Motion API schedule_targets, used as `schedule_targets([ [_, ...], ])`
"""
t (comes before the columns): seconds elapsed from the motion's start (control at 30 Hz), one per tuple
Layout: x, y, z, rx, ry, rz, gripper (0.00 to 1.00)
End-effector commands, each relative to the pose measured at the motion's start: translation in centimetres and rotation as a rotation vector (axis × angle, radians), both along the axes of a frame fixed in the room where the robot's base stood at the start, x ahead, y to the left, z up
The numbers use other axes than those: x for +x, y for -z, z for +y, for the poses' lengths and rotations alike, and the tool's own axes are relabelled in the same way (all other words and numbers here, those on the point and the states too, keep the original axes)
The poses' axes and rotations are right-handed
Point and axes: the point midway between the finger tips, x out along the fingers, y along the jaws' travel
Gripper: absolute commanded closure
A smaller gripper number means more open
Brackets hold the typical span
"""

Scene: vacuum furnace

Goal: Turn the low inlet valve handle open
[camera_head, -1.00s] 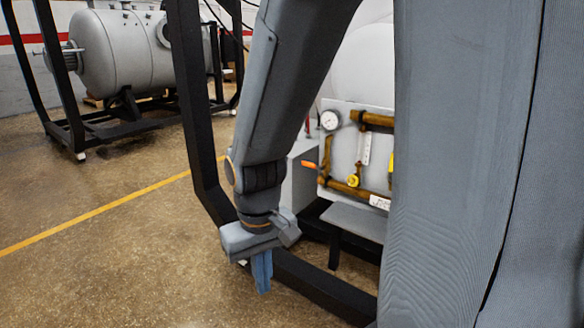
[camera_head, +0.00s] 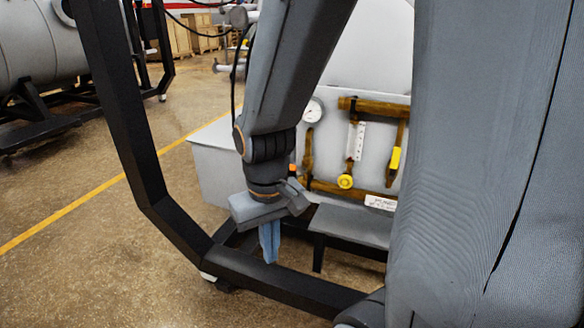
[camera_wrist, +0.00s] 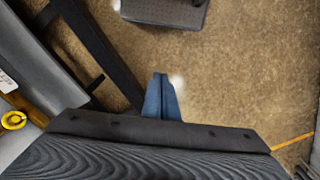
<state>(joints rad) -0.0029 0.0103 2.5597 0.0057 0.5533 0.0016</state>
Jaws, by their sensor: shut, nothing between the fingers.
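The valve panel (camera_head: 370,150) is grey with brass pipes, right of my gripper in the head view. An orange handle end (camera_head: 293,169) shows just beside my wrist, mostly hidden behind it. A yellow lever (camera_head: 395,159) hangs on the right vertical pipe, and a round yellow knob (camera_head: 345,181) sits by the lower pipe. I cannot tell which is the low inlet handle. My gripper (camera_head: 271,257) is shut and empty, pointing down in front of the panel. In the wrist view my gripper (camera_wrist: 163,80) points over the floor, and the yellow knob (camera_wrist: 14,120) is at far left.
A black frame (camera_head: 150,190) rises left of my arm, with a low beam (camera_head: 285,285) close below the gripper. A white dial gauge (camera_head: 313,111) is on the panel. A grey step (camera_head: 350,225) stands below it. The floor at left is open.

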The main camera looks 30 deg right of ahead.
Motion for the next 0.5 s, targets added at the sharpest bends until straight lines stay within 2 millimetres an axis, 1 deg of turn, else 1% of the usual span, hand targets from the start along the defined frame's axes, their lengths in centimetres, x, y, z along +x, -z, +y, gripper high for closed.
schedule_targets([
  [0.33,0.0,0.1,-0.1,-0.004,-0.008,0.004,1.00],
  [0.43,-0.2,0.6,-0.7,-0.034,-0.065,0.034,1.00],
  [0.5,-0.5,1.3,-1.6,-0.079,-0.148,0.077,1.00],
])
